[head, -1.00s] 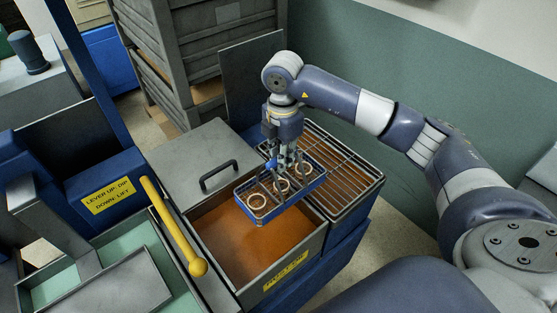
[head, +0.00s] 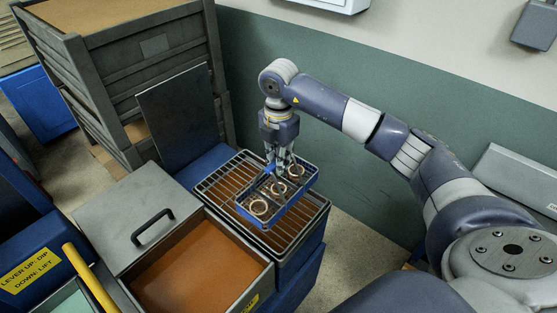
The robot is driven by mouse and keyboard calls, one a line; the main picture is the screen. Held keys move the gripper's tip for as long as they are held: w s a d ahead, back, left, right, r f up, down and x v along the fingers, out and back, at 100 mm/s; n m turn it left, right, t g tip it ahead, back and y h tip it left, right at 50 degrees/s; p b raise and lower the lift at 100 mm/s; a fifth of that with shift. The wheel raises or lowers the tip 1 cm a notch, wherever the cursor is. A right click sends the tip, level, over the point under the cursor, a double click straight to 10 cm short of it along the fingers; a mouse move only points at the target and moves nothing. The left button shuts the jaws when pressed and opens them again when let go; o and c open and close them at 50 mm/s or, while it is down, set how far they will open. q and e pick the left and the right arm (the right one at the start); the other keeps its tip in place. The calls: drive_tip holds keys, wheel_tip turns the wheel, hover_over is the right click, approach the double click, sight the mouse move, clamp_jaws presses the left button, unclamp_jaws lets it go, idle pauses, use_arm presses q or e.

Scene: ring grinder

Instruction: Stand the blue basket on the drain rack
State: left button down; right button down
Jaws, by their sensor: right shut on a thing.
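The blue basket (head: 268,221) is a shallow wire tray with a blue rim and several metal rings in it. My right gripper (head: 277,168) points down and is shut on the basket's upright handle. In the head view the basket overlaps the drain rack (head: 212,188), a grid of metal bars over a brown-orange tray. I cannot tell whether the basket touches the bars or hangs just above them. My left gripper is not in view.
An open tank of orange liquid (head: 195,275) stands left of the rack, with a grey lid (head: 135,215) with a black handle behind it. A yellow lever (head: 90,280) is at the lower left. Stacked grey crates (head: 130,60) and an upright dark panel (head: 180,115) stand behind.

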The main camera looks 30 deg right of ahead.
drive_tip(key=shift+f+b, duration=0.45)
drive_tip(key=shift+f, duration=0.2)
drive_tip(key=shift+f+b, duration=1.6)
drive_tip(key=shift+f, duration=0.85)
drive_tip(key=c, duration=1.5)
unclamp_jaws()
drive_tip(key=shift+s, duration=0.1)
